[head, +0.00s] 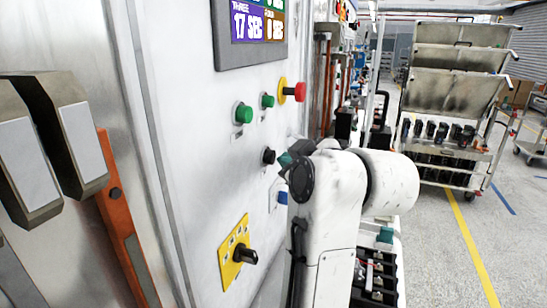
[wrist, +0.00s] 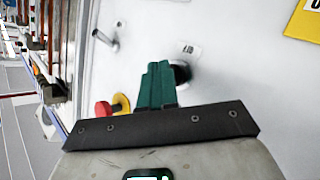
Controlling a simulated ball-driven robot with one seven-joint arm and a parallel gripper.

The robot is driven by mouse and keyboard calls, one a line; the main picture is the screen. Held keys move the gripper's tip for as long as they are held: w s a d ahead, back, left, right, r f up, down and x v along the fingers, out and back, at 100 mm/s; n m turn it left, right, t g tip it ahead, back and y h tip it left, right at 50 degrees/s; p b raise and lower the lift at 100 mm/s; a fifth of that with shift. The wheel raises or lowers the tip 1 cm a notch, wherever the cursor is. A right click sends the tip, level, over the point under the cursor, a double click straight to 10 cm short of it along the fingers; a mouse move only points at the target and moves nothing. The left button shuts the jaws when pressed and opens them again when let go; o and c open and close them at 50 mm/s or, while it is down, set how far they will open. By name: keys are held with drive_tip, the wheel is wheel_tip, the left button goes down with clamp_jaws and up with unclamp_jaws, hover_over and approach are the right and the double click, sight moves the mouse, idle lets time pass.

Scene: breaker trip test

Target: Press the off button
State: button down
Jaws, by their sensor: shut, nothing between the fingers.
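A black round button (head: 268,156) stands out from the white panel, below two green buttons. My gripper (head: 285,160) has green fingertips and is just right of the black button in the head view. In the wrist view my gripper (wrist: 156,66) is shut and empty, and its fingers overlap the left edge of the black button (wrist: 182,74). I cannot tell whether they touch it.
Green buttons (head: 243,112) and (head: 267,100) and a red mushroom button (head: 300,91) on a yellow base sit higher. A yellow plate with a black rotary knob (head: 245,254) is lower. A display (head: 256,24) is above. A cart (head: 455,110) stands at the right.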

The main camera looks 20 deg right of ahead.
drive_tip(key=shift+w+a, duration=0.3)
drive_tip(key=shift+a, duration=0.1)
idle(0.8)
drive_tip(key=shift+d, duration=0.1)
drive_tip(key=shift+s+d+p, duration=0.35)
drive_tip(key=shift+s+d, duration=0.2)
drive_tip(key=shift+d, duration=0.05)
drive_tip(key=s+d, duration=0.1)
drive_tip(key=d, duration=0.1)
drive_tip(key=s+d+p, duration=0.1)
drive_tip(key=s+d, duration=0.1)
idle(0.5)
idle(0.5)
